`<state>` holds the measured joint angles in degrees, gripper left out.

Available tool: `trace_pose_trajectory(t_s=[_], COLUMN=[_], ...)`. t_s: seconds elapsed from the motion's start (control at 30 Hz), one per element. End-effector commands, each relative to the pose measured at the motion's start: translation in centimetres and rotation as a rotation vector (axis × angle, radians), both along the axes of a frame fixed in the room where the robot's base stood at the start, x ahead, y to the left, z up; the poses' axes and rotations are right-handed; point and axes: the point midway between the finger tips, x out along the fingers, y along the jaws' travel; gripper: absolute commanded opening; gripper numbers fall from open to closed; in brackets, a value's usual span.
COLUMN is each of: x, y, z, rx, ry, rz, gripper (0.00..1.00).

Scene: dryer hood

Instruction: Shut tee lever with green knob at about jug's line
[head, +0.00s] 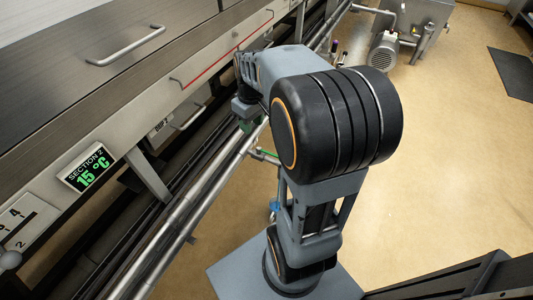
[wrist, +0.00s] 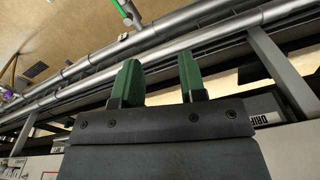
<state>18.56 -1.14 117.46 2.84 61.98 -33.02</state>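My gripper (wrist: 158,82) shows in the wrist view with its two green fingers apart and nothing between them. In the head view the gripper (head: 246,125) is mostly hidden behind my arm, above the pipes. A green bar, likely the tee lever (wrist: 121,7), stands on a grey fitting on the pipe at the top of the wrist view, beyond the left finger and apart from it. A small green part on a stub (head: 265,153) shows below the gripper in the head view; I cannot tell whether it is the same lever. No jug is recognizable.
Long steel pipes (head: 190,215) run diagonally beside the dryer hood (head: 60,80). A display (head: 88,167) reads SECTION 2, 15 °C. A motor (head: 384,54) stands at the back. The tan floor (head: 450,150) on the right is mostly clear.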

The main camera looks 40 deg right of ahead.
Motion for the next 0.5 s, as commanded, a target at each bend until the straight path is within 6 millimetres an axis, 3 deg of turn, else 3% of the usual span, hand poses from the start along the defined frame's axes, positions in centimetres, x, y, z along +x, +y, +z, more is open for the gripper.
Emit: trace_pose_trajectory(t_s=[0.03, 0.3, 0.5], x=[1.2, 4.1, 4.3], y=[-2.0, -9.6, -11.9], z=[-2.1, -7.6, -10.0], rx=[0.017, 0.112, 0.146], ry=[0.03, 0.1, 0.109], rz=[0.032, 0.214, 0.263], gripper=[0.38, 0.38, 0.38])
